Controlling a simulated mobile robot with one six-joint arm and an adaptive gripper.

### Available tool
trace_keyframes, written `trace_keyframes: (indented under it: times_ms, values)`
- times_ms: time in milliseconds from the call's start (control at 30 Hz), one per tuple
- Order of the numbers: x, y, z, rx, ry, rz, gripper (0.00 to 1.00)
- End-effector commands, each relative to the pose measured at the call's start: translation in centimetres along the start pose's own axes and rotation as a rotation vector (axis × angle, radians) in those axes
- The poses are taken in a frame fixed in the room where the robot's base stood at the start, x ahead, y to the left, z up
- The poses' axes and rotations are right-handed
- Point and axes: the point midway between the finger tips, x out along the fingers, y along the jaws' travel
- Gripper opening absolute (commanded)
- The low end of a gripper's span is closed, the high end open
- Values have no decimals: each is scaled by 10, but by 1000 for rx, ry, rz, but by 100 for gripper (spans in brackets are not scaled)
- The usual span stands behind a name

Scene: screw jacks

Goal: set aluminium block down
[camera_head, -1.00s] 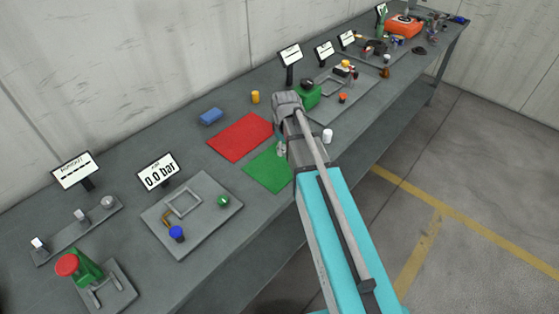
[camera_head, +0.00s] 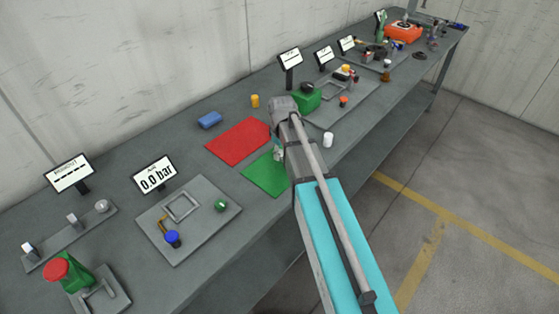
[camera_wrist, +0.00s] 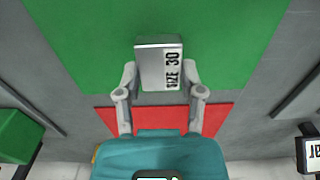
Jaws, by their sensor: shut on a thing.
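The aluminium block (camera_wrist: 160,66) is a pale metal block with "SIZE 30" printed on its side. In the wrist view my gripper (camera_wrist: 161,80) has a finger on each side of it and is shut on it. The green mat (camera_wrist: 225,40) lies beneath and beyond the block; the gap between block and mat is hard to judge. In the head view my gripper (camera_head: 278,153) is over the upper right part of the green mat (camera_head: 267,176). There my arm hides most of the gripper, and I cannot make out the block clearly.
A red mat (camera_head: 238,141) lies beside the green one, with a blue block (camera_head: 210,120) and a yellow cylinder (camera_head: 255,101) behind. A white cylinder (camera_head: 328,140) and a green box (camera_head: 307,99) stand to the right. A grey plate (camera_head: 205,234) is at the left.

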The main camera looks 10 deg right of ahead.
Motion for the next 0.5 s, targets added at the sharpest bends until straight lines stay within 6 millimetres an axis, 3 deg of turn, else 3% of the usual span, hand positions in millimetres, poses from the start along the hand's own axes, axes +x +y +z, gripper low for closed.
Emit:
trace_keyframes:
  times_ms: [200, 500]
  values:
    - [23, 1, -2, 0, 0, 0, 1]
    - [33, 1, -2, 0, 0, 0, 1]
